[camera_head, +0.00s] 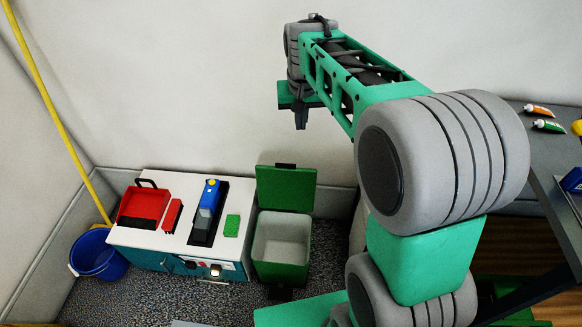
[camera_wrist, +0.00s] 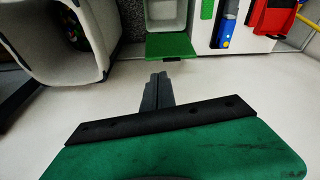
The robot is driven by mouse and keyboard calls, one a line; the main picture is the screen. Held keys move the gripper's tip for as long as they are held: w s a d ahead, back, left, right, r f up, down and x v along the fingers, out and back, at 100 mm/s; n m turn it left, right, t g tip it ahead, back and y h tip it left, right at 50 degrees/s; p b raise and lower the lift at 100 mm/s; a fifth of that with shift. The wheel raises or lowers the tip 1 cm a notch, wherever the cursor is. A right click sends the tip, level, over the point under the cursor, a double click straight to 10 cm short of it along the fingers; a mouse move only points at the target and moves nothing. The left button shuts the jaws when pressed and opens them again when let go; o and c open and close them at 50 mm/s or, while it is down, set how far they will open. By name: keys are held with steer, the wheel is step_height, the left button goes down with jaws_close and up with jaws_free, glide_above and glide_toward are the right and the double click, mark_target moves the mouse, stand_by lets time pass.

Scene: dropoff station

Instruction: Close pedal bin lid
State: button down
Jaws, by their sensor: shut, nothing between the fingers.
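The pedal bin (camera_head: 281,262) is green with a light inner bucket and stands on the floor beside the white cabinet. Its green lid (camera_head: 286,189) is open, standing up at the back near the wall. In the wrist view the lid (camera_wrist: 170,46) shows near the top centre, with part of the light bucket (camera_wrist: 168,8) beyond it. My gripper (camera_head: 301,122) is shut and empty, raised above the lid and apart from it. Its fingers also show in the wrist view (camera_wrist: 157,80), pointing toward the lid.
A white cabinet (camera_head: 150,222) left of the bin bears a red tray (camera_head: 143,205), a blue-and-grey device (camera_head: 208,205) and a green pad (camera_head: 232,225). A blue bucket (camera_head: 98,254) stands further left. A dark table (camera_head: 545,150) with small tubes is at the right.

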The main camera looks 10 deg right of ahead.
steer(key=w+d+f+m+b, duration=0.15)
steer(key=w+f+b, duration=0.75)
steer(key=w+f, duration=1.3)
steer(key=s+f+b, duration=0.2)
steer(key=s+f, duration=0.2)
steer(key=f, duration=0.7)
steer(key=shift+a+f+g, duration=0.15)
steer(key=shift+a+g, duration=0.25)
steer(key=shift+s+m, duration=0.1)
steer(key=shift+m, duration=0.15)
